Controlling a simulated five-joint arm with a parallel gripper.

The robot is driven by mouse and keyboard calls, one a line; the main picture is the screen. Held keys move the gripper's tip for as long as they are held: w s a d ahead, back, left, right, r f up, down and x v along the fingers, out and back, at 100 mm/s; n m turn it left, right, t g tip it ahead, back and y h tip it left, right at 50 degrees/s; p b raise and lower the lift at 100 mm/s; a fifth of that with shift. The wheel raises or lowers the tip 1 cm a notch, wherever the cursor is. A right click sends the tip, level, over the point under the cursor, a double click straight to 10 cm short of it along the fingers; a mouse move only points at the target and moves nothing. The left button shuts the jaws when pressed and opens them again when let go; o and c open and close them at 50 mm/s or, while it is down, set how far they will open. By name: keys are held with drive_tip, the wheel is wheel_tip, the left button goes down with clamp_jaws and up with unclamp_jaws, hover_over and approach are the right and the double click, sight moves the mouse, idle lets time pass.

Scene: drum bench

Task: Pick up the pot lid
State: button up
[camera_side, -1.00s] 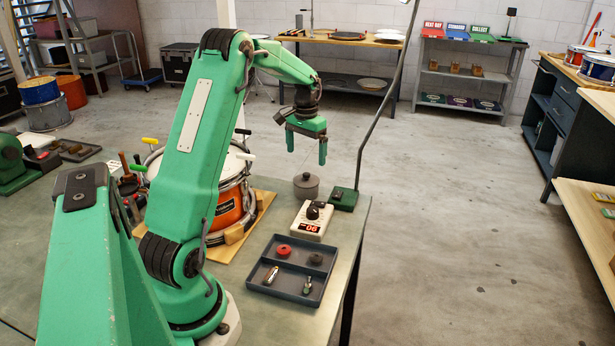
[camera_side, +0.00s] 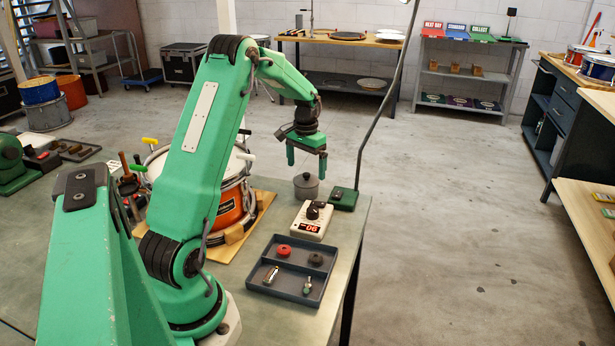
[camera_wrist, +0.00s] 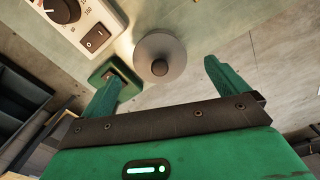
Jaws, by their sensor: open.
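The pot lid (camera_side: 306,181) is a round grey piece with a small knob, at the far end of the bench in the side view. It lies beside the green base of the lamp-like stand. In the wrist view the lid (camera_wrist: 176,60) shows from above, with its dark round knob near the middle. My gripper (camera_side: 307,168) is open and empty, a little above the lid in the side view. In the wrist view its two green fingers (camera_wrist: 160,85) stand wide apart, and the lid shows beyond and between their tips. Whether a pot is beneath the lid I cannot tell.
A green stand base (camera_side: 343,198) with a tall thin pole is close right of the lid. A white device with a dial (camera_side: 313,219) is nearer. A divided tray (camera_side: 289,277) holds small parts. An orange drum (camera_side: 231,205) is on the left. The bench edge is close on the right.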

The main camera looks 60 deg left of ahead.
sight(306, 174)
drive_tip(key=shift+f, duration=1.6)
drive_tip(key=c, duration=1.1)
